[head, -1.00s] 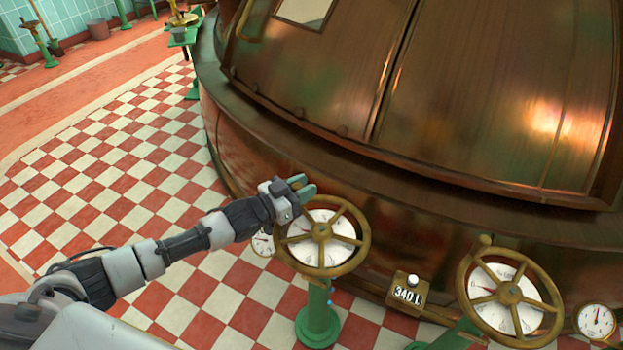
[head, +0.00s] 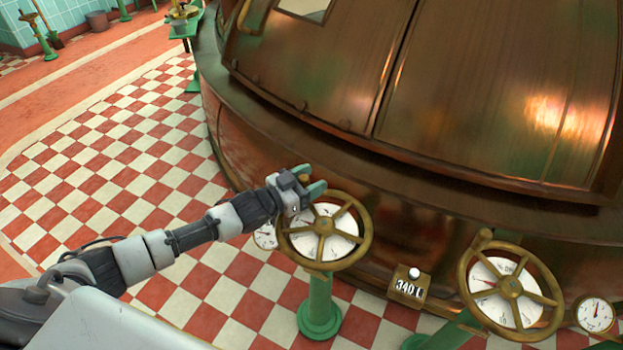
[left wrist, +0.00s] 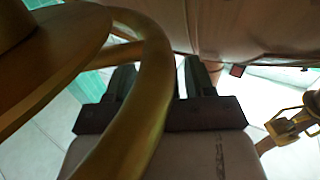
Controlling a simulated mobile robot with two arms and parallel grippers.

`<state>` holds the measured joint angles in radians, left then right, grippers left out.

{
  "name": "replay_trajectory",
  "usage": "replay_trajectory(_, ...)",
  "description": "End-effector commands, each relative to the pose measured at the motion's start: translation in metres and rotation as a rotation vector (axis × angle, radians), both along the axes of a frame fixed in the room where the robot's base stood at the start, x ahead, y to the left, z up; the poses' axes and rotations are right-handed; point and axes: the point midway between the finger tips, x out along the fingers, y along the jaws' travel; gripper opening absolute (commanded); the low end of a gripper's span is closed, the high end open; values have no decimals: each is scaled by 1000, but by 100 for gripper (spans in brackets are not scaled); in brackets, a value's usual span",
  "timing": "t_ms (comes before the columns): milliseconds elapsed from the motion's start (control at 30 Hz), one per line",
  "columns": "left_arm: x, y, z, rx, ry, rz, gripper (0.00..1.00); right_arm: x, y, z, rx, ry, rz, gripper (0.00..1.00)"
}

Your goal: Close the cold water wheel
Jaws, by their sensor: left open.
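Two brass handwheels stand on green posts in the head view, each with a white dial behind its spokes. The left wheel (head: 323,252) is upright on its post; the right wheel (head: 510,288) has a knob on its rim. I cannot read which is cold water. My left gripper (head: 312,179) is open at the upper left rim of the left wheel. In the left wrist view, a brass rim (left wrist: 150,70) crosses in front of the open fingers; whether it lies between them or touches them is unclear. My right gripper is not in view.
A large copper kettle (head: 310,70) fills the back right, with a dark ledge close behind the wheels. Small round gauges (head: 594,314) sit at the sides. The checkered floor (head: 110,170) at left is clear.

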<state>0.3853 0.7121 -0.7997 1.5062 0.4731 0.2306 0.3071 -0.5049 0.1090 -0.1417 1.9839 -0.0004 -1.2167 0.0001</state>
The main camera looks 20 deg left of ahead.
Motion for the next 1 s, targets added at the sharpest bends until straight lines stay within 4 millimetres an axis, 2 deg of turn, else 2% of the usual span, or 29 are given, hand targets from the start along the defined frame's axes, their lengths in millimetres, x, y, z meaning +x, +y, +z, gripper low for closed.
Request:
replay_trajectory(100,-11,8,0,2,3,1,54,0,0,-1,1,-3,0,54)
replay_trajectory(200,-27,19,0,3,5,1,54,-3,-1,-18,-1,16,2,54)
replay_trajectory(533,-75,51,0,1,3,-1,54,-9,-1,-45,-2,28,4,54)
replay_trajectory(700,-85,59,0,1,1,-1,54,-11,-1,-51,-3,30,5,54)
replay_trajectory(1000,-87,60,0,-1,-1,-2,54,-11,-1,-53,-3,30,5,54)
